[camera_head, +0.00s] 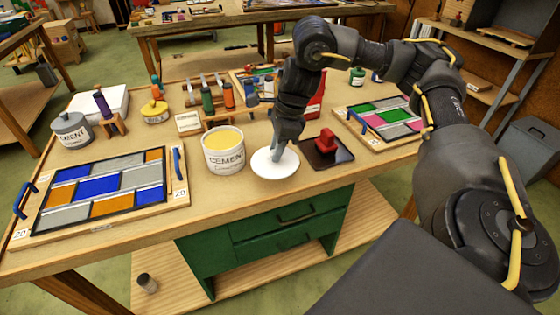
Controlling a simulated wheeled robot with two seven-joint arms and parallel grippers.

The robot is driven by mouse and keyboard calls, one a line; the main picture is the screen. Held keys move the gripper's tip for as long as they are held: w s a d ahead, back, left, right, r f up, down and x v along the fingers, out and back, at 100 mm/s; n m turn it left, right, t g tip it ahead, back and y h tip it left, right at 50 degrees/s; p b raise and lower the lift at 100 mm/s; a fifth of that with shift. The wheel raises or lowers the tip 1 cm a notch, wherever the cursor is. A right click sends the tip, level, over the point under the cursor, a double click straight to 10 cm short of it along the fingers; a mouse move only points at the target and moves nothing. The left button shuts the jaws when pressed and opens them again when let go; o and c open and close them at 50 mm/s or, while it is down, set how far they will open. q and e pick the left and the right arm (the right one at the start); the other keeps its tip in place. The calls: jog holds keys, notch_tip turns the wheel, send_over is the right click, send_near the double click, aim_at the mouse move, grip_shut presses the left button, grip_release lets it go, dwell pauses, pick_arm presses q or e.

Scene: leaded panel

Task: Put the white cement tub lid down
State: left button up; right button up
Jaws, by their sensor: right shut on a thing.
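The white cement tub lid (275,166) is a round white disc at the front middle of the workbench, just right of the tub. My right gripper (279,150) points down over the lid and is shut on it; the fingertips are small and partly merge with the lid. The lid looks level, at or very close to the bench top; I cannot tell whether it touches. The white cement tub (224,155) stands open, with yellowish contents showing and "CEMENT" on its side. My left gripper is not in view.
A dark tray with a red tool (326,145) lies just right of the lid. A framed leaded panel (105,188) lies at left, another panel (385,122) at right. A grey lidded pot (72,130) and a tool rack (222,112) stand behind. The bench's front edge is clear.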

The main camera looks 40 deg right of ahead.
jog(key=d+f, duration=0.1)
jog(key=w+f, duration=0.1)
jog(key=f, duration=0.1)
jog(key=w+d+f+b, duration=0.1)
jog(key=shift+w+d+f, duration=0.1)
jog(key=shift+d+f, duration=0.2)
jog(key=shift+d, duration=0.05)
jog(key=shift+w+d+f, duration=0.15)
jog(key=shift+d+f, duration=0.05)
jog(key=shift+f, duration=0.05)
jog(key=shift+d, duration=0.1)
jog(key=shift+w+d+f, duration=0.1)
jog(key=shift+w+f, duration=0.05)
jog(key=shift+f, duration=0.15)
notch_tip(320, 180, down, 2)
jog(key=shift+f+b, duration=0.2)
jog(key=shift+b, duration=0.2)
jog(key=shift+d+f, duration=0.1)
jog(key=shift+f, duration=0.25)
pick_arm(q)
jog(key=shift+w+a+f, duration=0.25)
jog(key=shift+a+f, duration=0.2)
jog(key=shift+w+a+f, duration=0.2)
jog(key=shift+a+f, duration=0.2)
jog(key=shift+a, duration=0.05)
